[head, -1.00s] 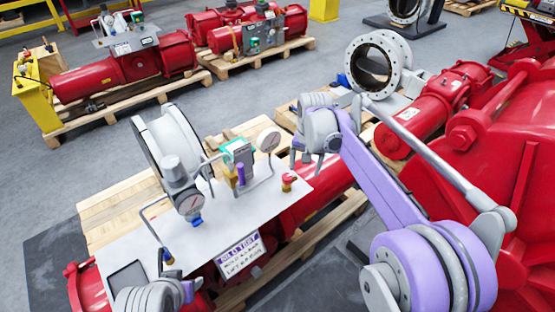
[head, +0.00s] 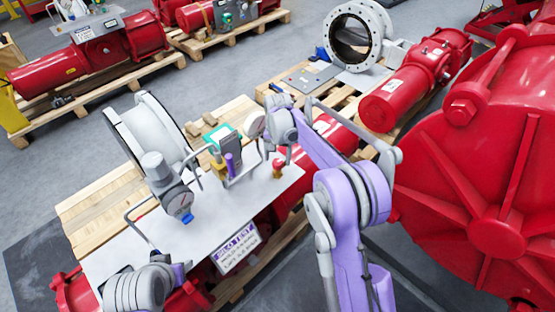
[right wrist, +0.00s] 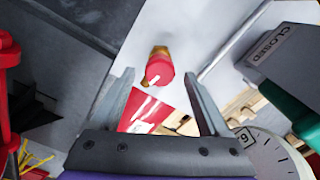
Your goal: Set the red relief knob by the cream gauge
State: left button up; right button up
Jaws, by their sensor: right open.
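The red relief knob (head: 278,164) stands on a brass stem at the right end of the pale panel (head: 200,240). In the right wrist view the red knob (right wrist: 159,73), with a white mark, lies between and beyond my fingertips. My right gripper (right wrist: 165,90) is open and empty, apart from the knob as far as I can tell. The cream gauge (head: 257,126) is partly hidden by my right wrist; its dial (right wrist: 270,155) shows at the lower right of the wrist view. My left gripper (head: 180,272) is at the panel's front left; its fingers are not clear.
A grey box marked CLOSED (right wrist: 285,45) is right of the knob in the wrist view. A large red housing (head: 480,190) fills the right side. Wooden pallets lie underneath.

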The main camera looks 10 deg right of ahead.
jog(key=shift+f, duration=0.75)
